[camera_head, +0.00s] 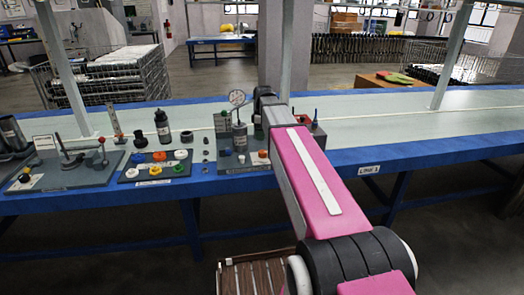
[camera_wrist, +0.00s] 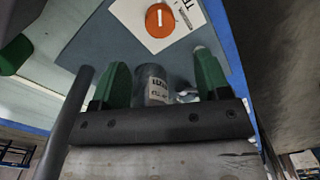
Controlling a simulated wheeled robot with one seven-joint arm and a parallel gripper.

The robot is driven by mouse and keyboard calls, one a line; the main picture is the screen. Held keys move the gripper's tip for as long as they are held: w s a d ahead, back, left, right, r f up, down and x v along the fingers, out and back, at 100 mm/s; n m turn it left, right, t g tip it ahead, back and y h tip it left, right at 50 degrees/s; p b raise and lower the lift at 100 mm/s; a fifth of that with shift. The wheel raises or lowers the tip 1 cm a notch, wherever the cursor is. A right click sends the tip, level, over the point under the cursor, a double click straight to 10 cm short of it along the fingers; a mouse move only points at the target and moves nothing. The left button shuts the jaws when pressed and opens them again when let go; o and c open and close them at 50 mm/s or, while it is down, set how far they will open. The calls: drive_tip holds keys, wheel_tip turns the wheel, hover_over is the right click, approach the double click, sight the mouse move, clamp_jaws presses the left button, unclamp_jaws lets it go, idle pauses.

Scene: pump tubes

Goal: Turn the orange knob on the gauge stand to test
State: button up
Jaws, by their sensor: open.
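The orange knob (camera_head: 262,154) sits on the front of the grey gauge stand base (camera_head: 236,166), right of the grey cylinder (camera_head: 240,137) that carries the round dial gauge (camera_head: 237,98). In the wrist view the orange knob (camera_wrist: 159,20) has a short white pointer line and sits on a white label card (camera_wrist: 128,14). My gripper (camera_wrist: 160,62) is open, with its two green fingers apart. The grey cylinder (camera_wrist: 152,84) shows between them in the picture; contact cannot be told. The knob lies beyond the fingertips.
Left of the stand is a board with several coloured knobs (camera_head: 155,166), then a lever board (camera_head: 70,172). A black bottle (camera_head: 162,126) stands behind. A red-topped block (camera_head: 308,124) is right of my arm. The blue-edged table (camera_head: 430,140) is clear further right.

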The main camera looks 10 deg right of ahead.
sight(263, 151)
wheel_tip(263, 151, down, 10)
drive_tip(key=shift+s+r, duration=0.1)
drive_tip(key=shift+r, duration=0.05)
idle(0.3)
drive_tip(key=c, duration=0.9)
